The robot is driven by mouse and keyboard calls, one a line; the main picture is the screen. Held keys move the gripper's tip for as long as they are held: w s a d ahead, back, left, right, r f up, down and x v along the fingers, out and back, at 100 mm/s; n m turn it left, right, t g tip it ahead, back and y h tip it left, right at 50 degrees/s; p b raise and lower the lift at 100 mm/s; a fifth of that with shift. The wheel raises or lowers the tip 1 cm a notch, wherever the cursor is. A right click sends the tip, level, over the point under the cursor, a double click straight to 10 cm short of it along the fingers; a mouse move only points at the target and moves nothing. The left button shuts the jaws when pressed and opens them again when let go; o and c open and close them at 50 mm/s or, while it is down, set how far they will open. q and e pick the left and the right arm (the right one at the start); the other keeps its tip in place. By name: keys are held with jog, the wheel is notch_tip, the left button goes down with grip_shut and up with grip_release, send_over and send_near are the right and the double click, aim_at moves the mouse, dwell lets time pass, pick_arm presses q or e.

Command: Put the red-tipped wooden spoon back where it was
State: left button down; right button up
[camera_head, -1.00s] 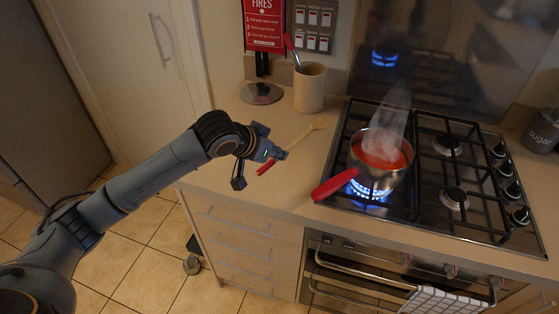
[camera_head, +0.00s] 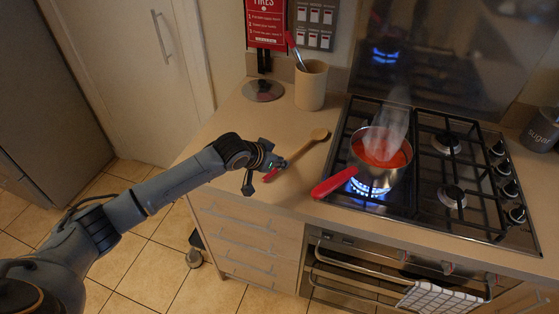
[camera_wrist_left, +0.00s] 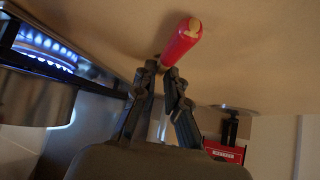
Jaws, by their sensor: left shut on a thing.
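The wooden spoon (camera_head: 304,148) is at the counter left of the hob, bowl to the upper right and red tip to the lower left. My left gripper (camera_head: 279,164) is shut on its handle near the red end. I cannot tell whether the spoon is clear of the counter. In the left wrist view the red tip (camera_wrist_left: 182,42) sticks out past my left gripper (camera_wrist_left: 161,72), with the counter behind it. The fingers hide part of the handle. My right gripper is not in view.
A beige crock (camera_head: 310,86) holds a red-handled utensil. A round lid (camera_head: 263,91) lies beside it. A steaming pan (camera_head: 380,165) of red sauce sits over a lit burner, its red handle (camera_head: 333,187) pointing toward the counter. The counter (camera_head: 225,140) around the spoon is clear.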

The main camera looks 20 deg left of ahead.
pick_arm(q)
jog(key=shift+f, duration=0.2)
jog(key=c, duration=1.4)
grip_release()
jog(key=shift+r, duration=0.1)
jog(key=shift+a+r, duration=0.1)
jog(key=shift+r, duration=0.1)
jog(key=b+v, duration=0.1)
jog(key=v, duration=1.1)
jog(key=shift+f, duration=0.1)
